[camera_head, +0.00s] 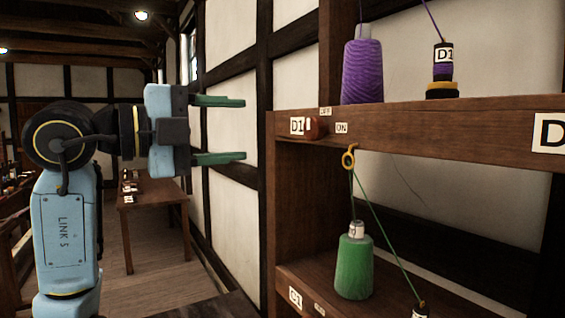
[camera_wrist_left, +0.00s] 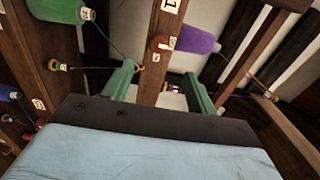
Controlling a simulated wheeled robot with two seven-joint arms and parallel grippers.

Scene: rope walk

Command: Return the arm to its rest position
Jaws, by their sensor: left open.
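My left arm (camera_head: 66,220) comes in from the left in the head view, light blue with black joints. Its left gripper (camera_head: 243,128) points right toward the wooden shelf, with two green fingers wide apart and nothing between them. The fingertips are apart from the shelf in the head view. In the left wrist view the two green fingers of the left gripper (camera_wrist_left: 162,80) are also spread, with the shelf beyond them. My right gripper is in neither view.
The wooden shelf (camera_head: 440,118) fills the right side. It bears a purple spool (camera_head: 362,72), a green spool (camera_head: 354,266), a small purple-and-black bobbin (camera_head: 443,68) and a yellow ring (camera_head: 348,159) with green thread. A table (camera_head: 153,190) stands behind my left arm. Open floor (camera_head: 165,270) lies between.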

